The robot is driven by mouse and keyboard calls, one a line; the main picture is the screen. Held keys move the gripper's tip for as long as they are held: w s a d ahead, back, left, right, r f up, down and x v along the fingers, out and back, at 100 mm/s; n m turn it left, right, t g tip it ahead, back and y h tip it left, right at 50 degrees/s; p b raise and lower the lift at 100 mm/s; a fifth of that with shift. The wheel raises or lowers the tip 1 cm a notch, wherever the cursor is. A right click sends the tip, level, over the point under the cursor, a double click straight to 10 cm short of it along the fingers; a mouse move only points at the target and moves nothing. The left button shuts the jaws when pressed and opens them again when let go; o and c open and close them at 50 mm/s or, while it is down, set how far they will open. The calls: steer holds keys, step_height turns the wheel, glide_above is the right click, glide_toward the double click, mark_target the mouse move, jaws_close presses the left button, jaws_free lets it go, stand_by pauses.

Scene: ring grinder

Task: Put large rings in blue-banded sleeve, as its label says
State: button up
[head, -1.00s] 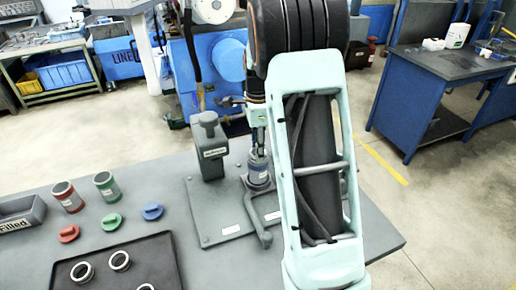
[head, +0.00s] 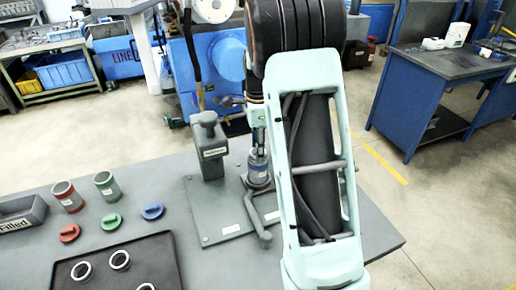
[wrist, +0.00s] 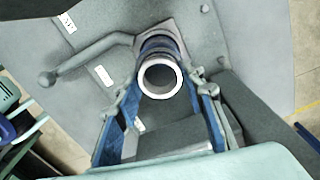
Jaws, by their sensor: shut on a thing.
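The blue-banded sleeve (head: 258,179) stands upright in a holder on a grey fixture plate (head: 220,215). My gripper (head: 257,146) is directly above it, pointing down. In the wrist view a bright metal ring (wrist: 160,92) is between the two blue fingers of my gripper (wrist: 162,88), which are shut on it. The ring lines up with the sleeve (wrist: 160,41) behind it; I cannot tell whether it touches the sleeve. Several loose rings (head: 120,260) lie in the dark tray (head: 170,250) at the front left. The sleeve's label is not readable.
A grey block (head: 210,155) stands left of the sleeve, and a bent handle (head: 262,236) is in front. Red (head: 67,197) and green (head: 107,186) sleeves stand left, with red, green and blue caps (head: 152,211) nearby. A bin marked "Filled" (head: 20,213) is at the left edge.

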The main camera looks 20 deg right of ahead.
stand_by(0.3)
steer(key=o, duration=1.8)
steer(key=shift+o, duration=0.2)
step_height(320, 180, up, 7)
steer(key=p, duration=0.5)
